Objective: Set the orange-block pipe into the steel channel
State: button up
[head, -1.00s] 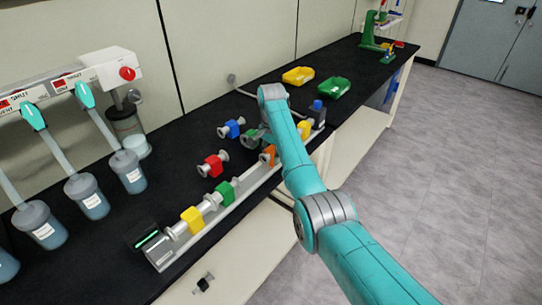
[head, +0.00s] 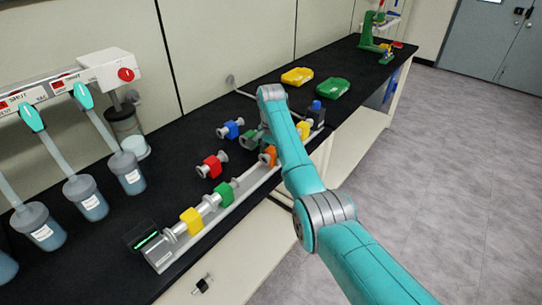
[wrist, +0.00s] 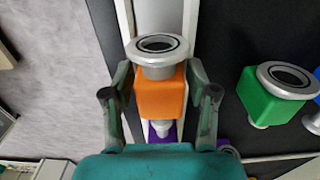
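The orange-block pipe (wrist: 160,95) is an orange block with a grey round flange at its end. In the wrist view it lies between the two fingers of my gripper (wrist: 160,78), which press against its sides. The steel channel (head: 240,197) is a long pale rail along the bench's front edge. In the wrist view its walls (wrist: 191,30) run behind the pipe, and the pipe lines up with it. In the head view the orange block (head: 268,156) shows over the channel's far part, partly hidden by my arm. I cannot tell whether it rests on the channel floor.
Yellow-block (head: 191,220) and green-block (head: 222,194) pipes sit in the channel's near part. Red (head: 212,166) and blue (head: 231,129) ones lie on the black bench, with another green one (wrist: 262,95) right of my gripper. A purple piece (wrist: 160,132) shows beyond the orange block.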

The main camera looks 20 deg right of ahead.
dwell(0.3)
notch_tip(320, 180, up, 12)
dwell(0.6)
